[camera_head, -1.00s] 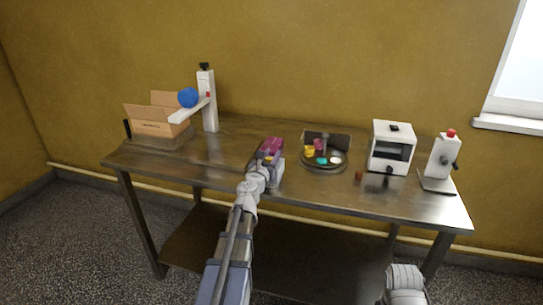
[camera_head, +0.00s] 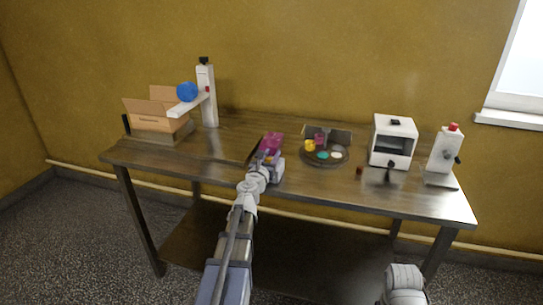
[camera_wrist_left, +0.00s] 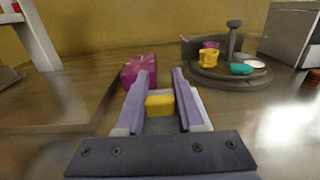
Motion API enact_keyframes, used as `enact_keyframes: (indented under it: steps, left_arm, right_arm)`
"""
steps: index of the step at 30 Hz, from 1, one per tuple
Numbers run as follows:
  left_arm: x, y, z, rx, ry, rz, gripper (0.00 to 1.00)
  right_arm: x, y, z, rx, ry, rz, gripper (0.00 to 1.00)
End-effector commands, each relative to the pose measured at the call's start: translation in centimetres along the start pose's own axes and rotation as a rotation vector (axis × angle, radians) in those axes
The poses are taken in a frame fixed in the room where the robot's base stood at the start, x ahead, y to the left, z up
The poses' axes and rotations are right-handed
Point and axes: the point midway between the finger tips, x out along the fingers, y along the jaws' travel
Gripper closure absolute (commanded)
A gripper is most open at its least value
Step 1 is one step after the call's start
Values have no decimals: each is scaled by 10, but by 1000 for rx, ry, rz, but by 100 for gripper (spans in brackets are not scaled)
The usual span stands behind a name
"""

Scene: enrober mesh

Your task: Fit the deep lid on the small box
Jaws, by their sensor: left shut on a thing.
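My left gripper (camera_wrist_left: 160,92) is over the middle of the table, its fingers pointing away from me. It is shut on a small yellow piece (camera_wrist_left: 160,105), which sits between the two fingers in the left wrist view. A magenta box-shaped thing (camera_wrist_left: 139,69) stands just beyond the left fingertip; it also shows past the gripper in the head view (camera_head: 272,141). The fingers partly hide its lower side. I cannot tell whether they touch it, or which piece is the lid. My right gripper is out of view; only part of that arm shows.
A round dark turntable (camera_head: 325,161) right of the gripper carries yellow, teal, white and magenta pieces. Farther right stand a white machine (camera_head: 392,128) and a white device with a red knob (camera_head: 444,150). An open carton (camera_head: 157,120) and a white post (camera_head: 207,98) stand left.

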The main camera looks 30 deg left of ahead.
Motion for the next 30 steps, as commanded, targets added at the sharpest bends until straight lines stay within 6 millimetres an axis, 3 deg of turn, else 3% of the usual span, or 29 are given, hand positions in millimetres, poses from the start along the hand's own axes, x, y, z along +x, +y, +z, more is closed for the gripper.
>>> enact_keyframes:
  steps: [14, 15, 24, 30]
  left_arm:
    - [0, 0, -3, 0, 0, 0, 100]
    - [0, 0, -3, 0, 0, 0, 63]
    - [0, 0, -3, 0, 0, 0, 29]
    - [0, 0, -3, 0, 0, 0, 29]
  right_arm:
    - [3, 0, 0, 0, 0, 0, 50]
    - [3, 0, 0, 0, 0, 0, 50]
    - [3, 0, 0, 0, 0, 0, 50]
    - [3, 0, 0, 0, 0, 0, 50]
